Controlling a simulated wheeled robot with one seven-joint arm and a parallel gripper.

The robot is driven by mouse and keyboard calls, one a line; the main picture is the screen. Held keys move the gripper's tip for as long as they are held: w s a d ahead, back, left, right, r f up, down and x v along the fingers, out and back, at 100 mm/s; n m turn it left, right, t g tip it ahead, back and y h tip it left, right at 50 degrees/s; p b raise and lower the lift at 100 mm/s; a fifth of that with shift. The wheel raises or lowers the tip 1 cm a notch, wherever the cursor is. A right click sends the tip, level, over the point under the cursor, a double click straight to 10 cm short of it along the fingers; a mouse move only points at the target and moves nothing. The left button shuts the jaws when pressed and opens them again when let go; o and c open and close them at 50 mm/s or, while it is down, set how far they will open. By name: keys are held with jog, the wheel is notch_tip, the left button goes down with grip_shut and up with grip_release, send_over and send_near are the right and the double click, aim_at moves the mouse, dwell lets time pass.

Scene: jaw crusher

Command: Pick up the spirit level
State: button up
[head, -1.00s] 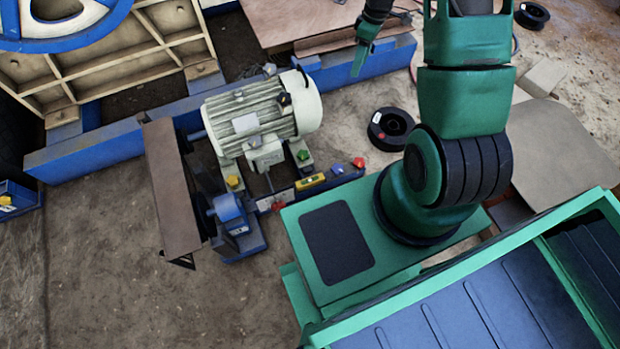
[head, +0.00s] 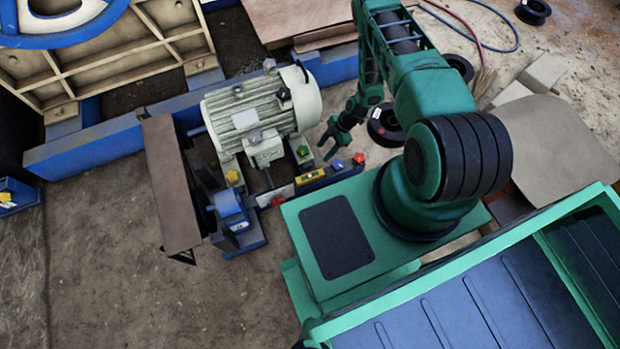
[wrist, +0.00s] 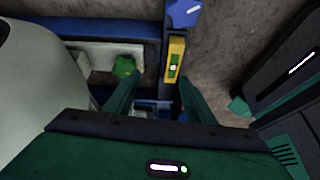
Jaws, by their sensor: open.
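The spirit level is a small yellow bar with a green vial (head: 310,177). It lies on the blue rail beside the motor, in front of my arm's base. In the wrist view the spirit level (wrist: 175,60) stands lengthwise just beyond my fingertips, nearer the right finger. My gripper (head: 333,143) is open and empty, above and behind the level in the head view. Its two green fingers also show in the wrist view (wrist: 156,88), apart, with nothing between them that they touch.
A cream motor (head: 262,112) stands left of the level. Green (head: 303,151), blue (head: 337,164) and red (head: 359,158) star-shaped knobs sit near it. A black spool (head: 386,127) lies on the ground behind. My green base deck is at the right. Bare ground lies at lower left.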

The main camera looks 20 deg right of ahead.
send_near(310, 176)
jog(key=shift+w+d+f+n+y, duration=0.2)
jog(key=shift+d+f+n+y, duration=0.15)
jog(key=shift+d, duration=0.3)
jog(key=x, duration=0.4)
jog(key=shift+a+f, duration=0.1)
jog(key=shift+f, duration=0.15)
jog(key=shift+a+r+x, duration=0.1)
jog(key=shift+a+x, duration=0.05)
jog(key=shift+x, duration=1.3)
jog(key=shift+a+r+x, duration=0.1)
jog(key=shift+a+x, duration=0.1)
jog(key=shift+x, duration=1.25)
jog(key=shift+s, duration=0.15)
grip_shut()
